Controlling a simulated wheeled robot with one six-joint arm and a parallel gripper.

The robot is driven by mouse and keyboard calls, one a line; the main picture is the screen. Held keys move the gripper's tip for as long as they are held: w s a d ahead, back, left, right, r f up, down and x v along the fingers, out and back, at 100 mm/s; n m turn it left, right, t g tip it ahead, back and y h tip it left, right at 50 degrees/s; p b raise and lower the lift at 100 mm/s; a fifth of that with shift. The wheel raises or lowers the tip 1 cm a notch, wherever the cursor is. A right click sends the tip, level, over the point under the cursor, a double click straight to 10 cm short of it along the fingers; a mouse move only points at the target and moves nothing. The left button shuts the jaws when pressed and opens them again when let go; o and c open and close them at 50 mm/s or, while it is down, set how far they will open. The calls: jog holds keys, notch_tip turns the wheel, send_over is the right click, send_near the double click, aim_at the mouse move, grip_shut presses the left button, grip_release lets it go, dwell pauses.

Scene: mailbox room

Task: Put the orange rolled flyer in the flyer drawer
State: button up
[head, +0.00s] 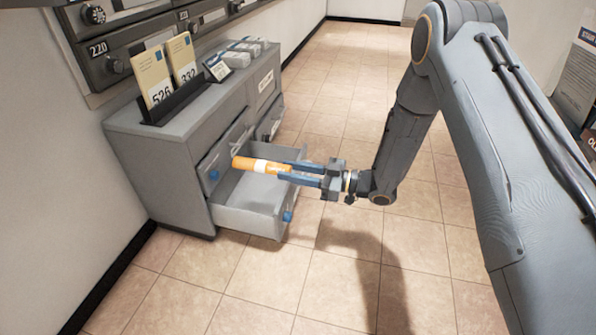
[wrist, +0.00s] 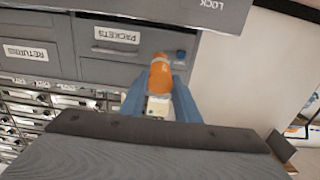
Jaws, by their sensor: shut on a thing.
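My gripper (head: 296,174) is shut on the orange rolled flyer (head: 262,166), which has a pale band round its middle. The flyer lies roughly level and points left towards the grey cabinet. In the head view it appears over the open grey drawer (head: 248,222), apart from its floor. The drawer is pulled out to the right and looks empty; its front has a blue knob (head: 287,217). No flyer label is readable on it. In the wrist view the flyer (wrist: 160,75) stands out between my blue fingers.
The grey cabinet (head: 150,165) carries numbered yellow envelopes (head: 168,72) in a dark rack on top. A blue knob (head: 213,175) sits on its face above the drawer. The wrist view shows upside-down PACKETS (wrist: 117,35) and RETURNS (wrist: 26,52) labels. Tiled floor (head: 330,270) is clear.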

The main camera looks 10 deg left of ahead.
jog(key=a+f+b, duration=0.3)
jog(key=a+f, duration=0.2)
jog(key=shift+w+f, duration=0.2)
jog(key=shift+f, duration=0.1)
jog(key=shift+a, duration=0.15)
jog(key=o, duration=1.1)
jog(key=shift+a, duration=0.1)
jog(key=shift+d, duration=0.2)
